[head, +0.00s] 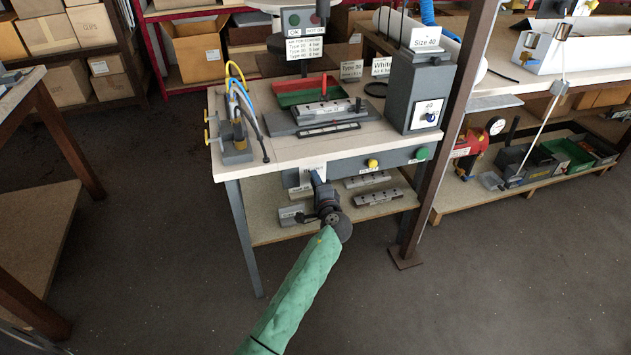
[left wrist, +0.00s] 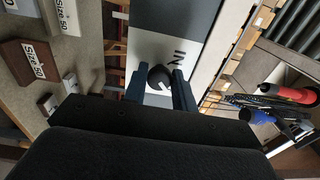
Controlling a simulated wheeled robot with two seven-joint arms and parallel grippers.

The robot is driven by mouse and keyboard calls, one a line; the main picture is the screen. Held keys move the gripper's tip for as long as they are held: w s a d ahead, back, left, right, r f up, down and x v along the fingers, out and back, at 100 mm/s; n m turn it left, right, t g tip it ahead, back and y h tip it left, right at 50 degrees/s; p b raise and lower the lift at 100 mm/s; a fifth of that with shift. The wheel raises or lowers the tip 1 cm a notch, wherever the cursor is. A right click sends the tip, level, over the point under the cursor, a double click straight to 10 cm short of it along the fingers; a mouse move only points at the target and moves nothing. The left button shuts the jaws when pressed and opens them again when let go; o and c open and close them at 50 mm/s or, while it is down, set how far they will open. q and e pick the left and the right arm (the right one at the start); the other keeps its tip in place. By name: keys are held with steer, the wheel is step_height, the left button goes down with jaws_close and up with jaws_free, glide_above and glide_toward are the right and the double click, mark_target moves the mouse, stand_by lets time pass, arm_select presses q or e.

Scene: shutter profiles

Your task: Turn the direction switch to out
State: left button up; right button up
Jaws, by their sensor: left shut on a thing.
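The direction switch is a round black knob (left wrist: 159,76) on a white label plate (left wrist: 150,48) in the left wrist view. The letters "IN" show beside it, turned sideways. My left gripper (left wrist: 160,88) has a dark finger on each side of the knob and is shut on it. In the head view my left gripper (head: 318,180) is at the front panel (head: 345,168) of the workbench, below its top edge. There the gripper hides the knob and most of its label. I cannot read which way the knob points. My right gripper is not in view.
On the panel to the right are a yellow button (head: 373,163) and a green button (head: 421,154). The bench top carries a fixture (head: 320,112), hoses and a grey box (head: 420,90). A brown post (head: 452,130) stands at its right. Metal profiles lie on the lower shelf (head: 270,230).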

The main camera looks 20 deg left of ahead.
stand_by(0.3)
arm_select(q)
steer(key=o, duration=1)
steer(key=shift+d, duration=0.1)
steer(key=b+v, duration=0.1)
steer(key=v, duration=0.6)
steer(key=shift+s+d, duration=0.2)
steer(key=shift+s, duration=0.1)
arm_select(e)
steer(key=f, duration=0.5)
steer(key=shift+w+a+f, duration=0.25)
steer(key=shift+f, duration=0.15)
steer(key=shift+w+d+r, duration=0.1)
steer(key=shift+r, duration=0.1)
